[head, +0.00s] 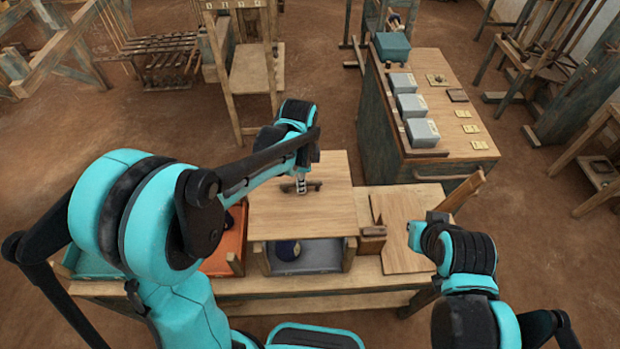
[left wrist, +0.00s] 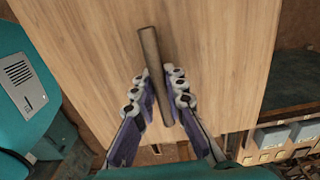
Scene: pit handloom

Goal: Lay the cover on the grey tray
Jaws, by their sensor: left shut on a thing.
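The cover (head: 325,212) is a pale wooden board with a dark bar handle. My left gripper (head: 301,186) is shut on this handle. In the left wrist view the handle (left wrist: 150,50) stands between the two fingers (left wrist: 163,95), with the board (left wrist: 215,60) behind it. The grey tray (head: 325,257) is on the bench, below the cover's near edge. Its front part shows, with a dark blue round thing inside; the rest is hidden under the cover. I cannot tell whether the cover touches anything below.
An orange tray (head: 228,250) and a teal tray (head: 92,262) lie left of the grey tray, partly behind my left arm. A slanted wooden board (head: 402,225) is on the right of the bench. A cabinet (head: 440,95) with grey boxes stands behind.

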